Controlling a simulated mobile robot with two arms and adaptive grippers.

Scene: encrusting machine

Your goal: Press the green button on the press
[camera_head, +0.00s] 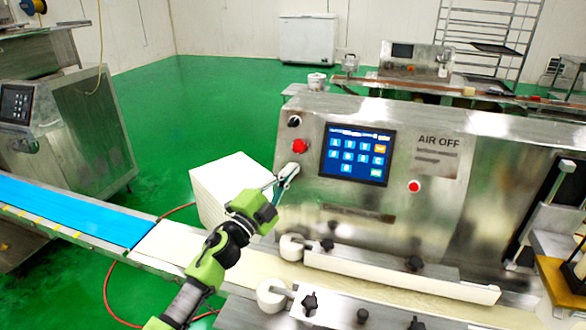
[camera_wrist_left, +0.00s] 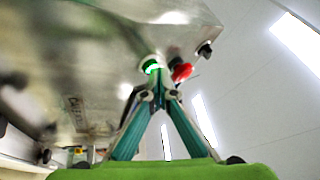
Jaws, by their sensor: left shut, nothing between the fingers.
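The press is the steel machine (camera_head: 395,215) with a lit blue touch screen (camera_head: 357,155). In the wrist view a green button (camera_wrist_left: 151,66) shows on its steel panel, beside the red knob (camera_wrist_left: 181,72). In the head view the red knob (camera_head: 299,146) is at the panel's left edge, and the green button is hidden behind my gripper. My left gripper (camera_head: 290,170) is shut and empty, its tips at the panel just below the red knob. In the wrist view the left gripper's tips (camera_wrist_left: 156,88) overlap the green button's lower edge; I cannot tell whether they touch it. My right gripper is out of view.
A black knob (camera_head: 294,121) sits above the red one. A separate red button (camera_head: 414,186) is right of the screen. Green floor is open behind.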

